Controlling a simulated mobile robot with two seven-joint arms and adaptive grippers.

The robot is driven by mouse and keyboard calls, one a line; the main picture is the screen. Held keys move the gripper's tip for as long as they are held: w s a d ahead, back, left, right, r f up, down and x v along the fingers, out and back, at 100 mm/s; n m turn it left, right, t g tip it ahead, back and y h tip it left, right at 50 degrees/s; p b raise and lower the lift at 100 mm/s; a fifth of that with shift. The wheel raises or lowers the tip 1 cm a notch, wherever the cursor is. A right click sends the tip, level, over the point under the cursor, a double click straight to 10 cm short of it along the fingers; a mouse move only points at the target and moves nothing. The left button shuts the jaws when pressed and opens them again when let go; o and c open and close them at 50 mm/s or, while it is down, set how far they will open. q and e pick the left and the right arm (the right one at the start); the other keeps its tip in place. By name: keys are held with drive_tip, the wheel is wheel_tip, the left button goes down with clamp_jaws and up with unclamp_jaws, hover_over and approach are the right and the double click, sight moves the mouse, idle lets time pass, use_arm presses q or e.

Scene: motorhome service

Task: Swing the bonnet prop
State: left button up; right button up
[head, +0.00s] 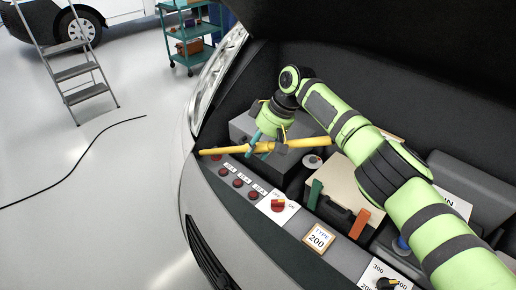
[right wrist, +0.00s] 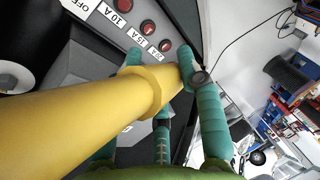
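The bonnet prop (head: 310,143) is a yellow rod lying nearly level across the front of the engine bay in the head view. Its left end is over the front panel near the headlight. My right gripper (head: 262,144) reaches down to the rod's middle, with teal fingers on both sides of it. In the right wrist view the prop (right wrist: 80,120) fills the left and centre, with a raised collar between the fingers of my right gripper (right wrist: 160,75). The fingers look closed around it; part of their contact is hidden behind the rod. My left gripper is not in view.
The front panel (head: 233,190) carries red buttons, a red knob (head: 278,205) and labels. A grey box (head: 240,126) and a beige-topped box (head: 340,185) sit in the bay. The dark bonnet (head: 400,35) hangs above. A stepladder (head: 72,72) and teal trolley (head: 187,35) stand beyond.

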drive_tip(key=shift+o, duration=1.4)
